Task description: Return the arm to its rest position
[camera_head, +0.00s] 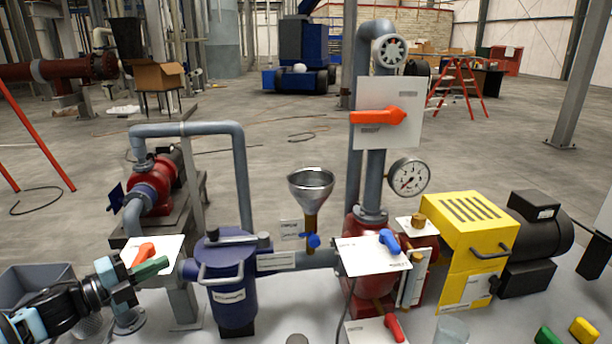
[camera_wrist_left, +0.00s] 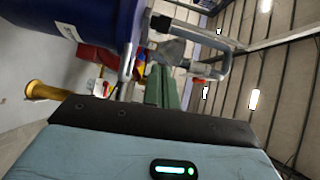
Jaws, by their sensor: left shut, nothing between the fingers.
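My left arm comes in from the lower left in the head view. My left gripper (camera_head: 152,268) has green fingers, and they are shut with nothing between them. It is just in front of an orange valve handle (camera_head: 143,252) on a white plate, left of the blue filter pot (camera_head: 232,290). I cannot tell whether the fingers touch the plate. In the left wrist view the closed green fingers (camera_wrist_left: 162,86) point away, with the blue pot (camera_wrist_left: 75,25) at upper left. My right gripper is not in view.
A red pump (camera_head: 158,182) stands behind the gripper, with grey pipes around it. A metal funnel (camera_head: 311,186), a pressure gauge (camera_head: 408,177) and a yellow guard (camera_head: 470,245) stand to the right. A grey bin (camera_head: 38,278) is near the arm at far left.

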